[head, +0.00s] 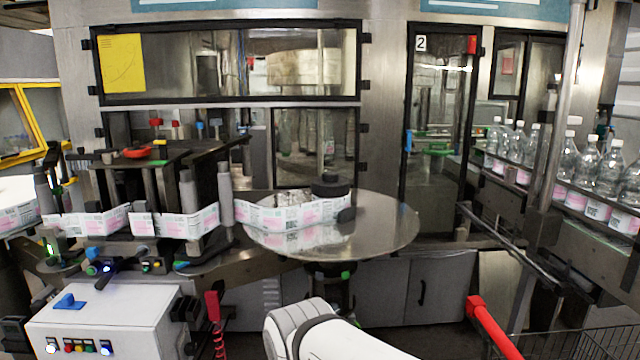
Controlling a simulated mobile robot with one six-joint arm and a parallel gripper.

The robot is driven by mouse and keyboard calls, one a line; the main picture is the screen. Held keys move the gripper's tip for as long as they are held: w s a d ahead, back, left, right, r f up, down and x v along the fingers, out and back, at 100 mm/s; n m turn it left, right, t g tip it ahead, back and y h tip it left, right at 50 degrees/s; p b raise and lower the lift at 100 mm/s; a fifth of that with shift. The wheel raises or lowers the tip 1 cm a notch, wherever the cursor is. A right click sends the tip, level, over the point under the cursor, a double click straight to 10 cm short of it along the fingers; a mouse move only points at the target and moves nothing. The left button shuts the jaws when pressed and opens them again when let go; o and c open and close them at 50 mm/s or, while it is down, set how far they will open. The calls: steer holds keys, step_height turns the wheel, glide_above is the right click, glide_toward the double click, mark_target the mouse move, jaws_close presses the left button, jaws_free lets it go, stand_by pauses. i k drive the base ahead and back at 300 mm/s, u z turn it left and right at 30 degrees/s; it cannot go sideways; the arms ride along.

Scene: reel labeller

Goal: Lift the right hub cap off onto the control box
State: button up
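The right hub cap (331,184) is a black, stepped round piece at the middle of the shiny round reel plate (390,228). A strip of pink and white labels (285,216) passes in front of its lower part and hides where it sits. The control box (100,310) is a pale box at the lower left. Its top is flat, with a blue switch (68,301) towards the left and coloured buttons on its front. A white link of my arm shows at the bottom middle, well below the plate. My gripper is outside the picture.
Label rollers and posts (187,190) stand left of the plate. A red bar (490,325) and a wire basket (580,343) are at the lower right. Bottles (590,165) line a conveyor at the right. The right part of the box top is bare.

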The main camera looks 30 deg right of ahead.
mark_target(329, 185)
steer(key=z, duration=0.75)
steer(key=i, duration=0.75)
steer(key=z, duration=0.05)
